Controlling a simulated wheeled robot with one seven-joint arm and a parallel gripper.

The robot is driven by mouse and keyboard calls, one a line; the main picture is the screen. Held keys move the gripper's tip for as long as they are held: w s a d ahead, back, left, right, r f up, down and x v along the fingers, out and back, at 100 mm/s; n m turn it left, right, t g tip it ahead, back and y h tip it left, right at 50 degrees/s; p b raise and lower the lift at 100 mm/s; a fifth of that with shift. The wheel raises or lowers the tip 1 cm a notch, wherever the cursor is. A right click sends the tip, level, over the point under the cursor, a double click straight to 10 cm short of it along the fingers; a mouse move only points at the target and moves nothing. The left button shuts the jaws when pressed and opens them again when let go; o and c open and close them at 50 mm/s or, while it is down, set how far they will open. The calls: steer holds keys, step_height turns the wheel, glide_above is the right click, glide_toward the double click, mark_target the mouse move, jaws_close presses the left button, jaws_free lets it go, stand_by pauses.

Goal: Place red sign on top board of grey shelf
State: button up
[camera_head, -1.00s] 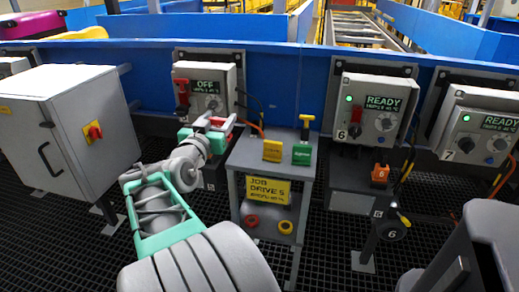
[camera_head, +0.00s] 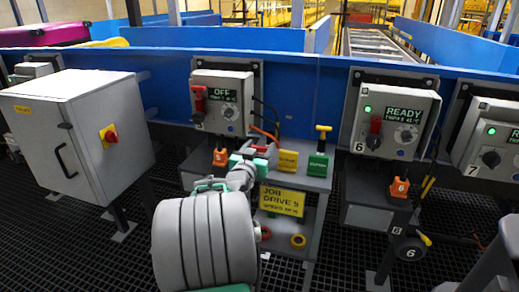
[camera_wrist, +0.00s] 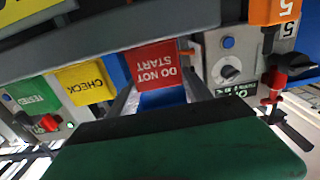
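The red sign (camera_wrist: 155,65), lettered DO NOT START, shows upside down in the wrist view. My gripper (camera_head: 251,160) is shut on it; in the head view only a small red part (camera_head: 262,149) shows. The sign is at the left end of the grey shelf's top board (camera_head: 318,183), beside the yellow sign (camera_head: 288,160). In the wrist view its lower edge meets the board's edge (camera_wrist: 75,50); I cannot tell whether it rests on the board. My gripper hides the contact in the head view.
The green sign (camera_head: 318,165) stands on the board right of the yellow one. The control box reading OFF (camera_head: 222,102) is behind, with an orange block (camera_head: 220,157) below it. A grey cabinet (camera_head: 75,130) stands left. Rings (camera_head: 298,241) lie on the lower board.

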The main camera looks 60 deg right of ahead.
steer(key=o, duration=0.4)
steer(key=shift+a, duration=0.1)
steer(key=s+a, duration=0.2)
steer(key=a, duration=1)
steer(key=w+a+f+n+t+y, duration=0.1)
steer(key=w+a+f+n+y, duration=0.45)
steer(key=a, duration=0.65)
steer(key=w+a+f+n+t+y, duration=0.2)
steer(key=w+a+f+y, duration=0.5)
steer(key=a, duration=0.4)
steer(key=s+a+f+n+g+y, duration=0.1)
steer(key=s+a+n+g+y, duration=0.1)
steer(key=a, duration=0.8)
steer(key=s+a+f+n+g+y, duration=0.1)
steer(key=s+a+n+y, duration=0.2)
steer(key=a+n, duration=0.3)
steer(key=s+a, duration=0.1)
steer(key=a, duration=0.4)
steer(key=shift+s+a+f+n+g+p, duration=0.15)
steer(key=shift+a+f+n+g+p, duration=0.15)
steer(key=shift+f+n+g+p, duration=0.1)
